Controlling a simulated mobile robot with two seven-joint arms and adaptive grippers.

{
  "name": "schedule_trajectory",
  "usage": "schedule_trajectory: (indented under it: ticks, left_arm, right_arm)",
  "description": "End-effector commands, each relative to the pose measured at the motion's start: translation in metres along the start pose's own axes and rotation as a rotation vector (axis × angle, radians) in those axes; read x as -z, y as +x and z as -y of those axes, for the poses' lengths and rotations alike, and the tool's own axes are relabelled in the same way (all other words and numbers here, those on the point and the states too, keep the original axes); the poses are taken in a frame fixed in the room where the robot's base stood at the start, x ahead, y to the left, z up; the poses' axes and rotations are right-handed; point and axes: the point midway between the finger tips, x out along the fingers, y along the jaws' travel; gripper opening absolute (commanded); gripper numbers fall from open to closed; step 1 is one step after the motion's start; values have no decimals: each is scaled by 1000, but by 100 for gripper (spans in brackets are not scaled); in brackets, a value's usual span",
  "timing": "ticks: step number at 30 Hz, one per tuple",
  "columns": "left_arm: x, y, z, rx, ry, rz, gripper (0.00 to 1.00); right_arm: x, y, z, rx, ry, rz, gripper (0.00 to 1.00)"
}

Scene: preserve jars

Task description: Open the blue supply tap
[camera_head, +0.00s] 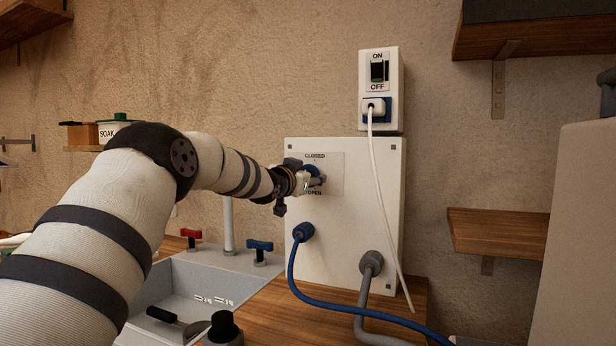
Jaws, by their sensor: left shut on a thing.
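The blue supply tap (312,170) is on the front of a white panel box (345,220), between a "CLOSED" label above and an "OPEN" label below. My left gripper (312,182) is at the tap and shut on it. The gripper and wrist hide part of the tap, so I cannot tell its exact angle. A blue hose (303,232) joins the box below the tap. My right gripper is not in view.
A grey hose (370,264) and a hanging white cable (384,200) run beside the tap. An ON/OFF switch box (379,90) sits above. A sink (200,285) with red (191,234) and blue (260,246) handles lies below my arm. Shelves (500,232) are at right.

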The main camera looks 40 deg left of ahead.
Motion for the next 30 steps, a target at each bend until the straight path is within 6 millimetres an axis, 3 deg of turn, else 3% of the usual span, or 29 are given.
schedule_trajectory:
  ticks: [15,30]
  left_arm:
    - [3,0,3,1,-377,-7,22]
    - [3,0,3,1,-483,-8,22]
  right_arm:
    - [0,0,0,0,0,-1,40]
    - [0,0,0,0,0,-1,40]
